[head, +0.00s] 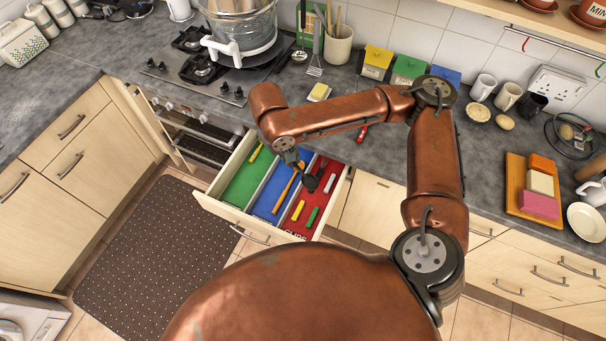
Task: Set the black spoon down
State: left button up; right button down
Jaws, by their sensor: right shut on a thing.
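My right gripper (298,165) reaches down over the open drawer (224,209) and is shut on the black spoon (311,182). The spoon's dark head hangs over the area where the blue compartment (265,201) meets the red compartment (325,185). I cannot tell whether it touches the drawer. The gripper hides part of the spoon's handle. A green compartment (240,185) lies on the left side of the drawer. My left gripper is not in view.
A wooden-handled utensil (287,191) lies in the blue compartment. A yellow piece (298,210), a green piece (313,217) and a white piece (330,183) lie in the red one. A yellow sponge (319,92) and the stove (205,75) are on the counter behind.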

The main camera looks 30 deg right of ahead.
notch_tip(320, 180, down, 8)
jog(key=n+t+y, duration=0.1)
jog(key=n+t, duration=0.1)
jog(key=n, duration=0.9)
jog(key=n+y, duration=0.3)
jog(key=n, duration=1)
send_over(273, 186)
jog(key=s, duration=0.1)
jog(key=shift+g, duration=0.3)
jog(key=f, duration=1.1)
jog(key=d+f, duration=0.1)
jog(key=f, duration=0.5)
jog(key=shift+s+f, duration=0.1)
jog(key=shift+s, duration=0.1)
jog(key=shift+w+a+f, duration=0.2)
jog(key=shift+w+f, duration=0.3)
jog(key=shift+f, duration=0.1)
jog(key=shift+s+d+x, duration=0.1)
jog(key=shift+x, duration=0.65)
jog(key=shift+s+d+x, duration=0.15)
jog(key=shift+x, duration=0.55)
jog(key=shift+f, duration=0.15)
jog(key=shift+f, duration=0.15)
jog(key=c, duration=2.1)
grip_release()
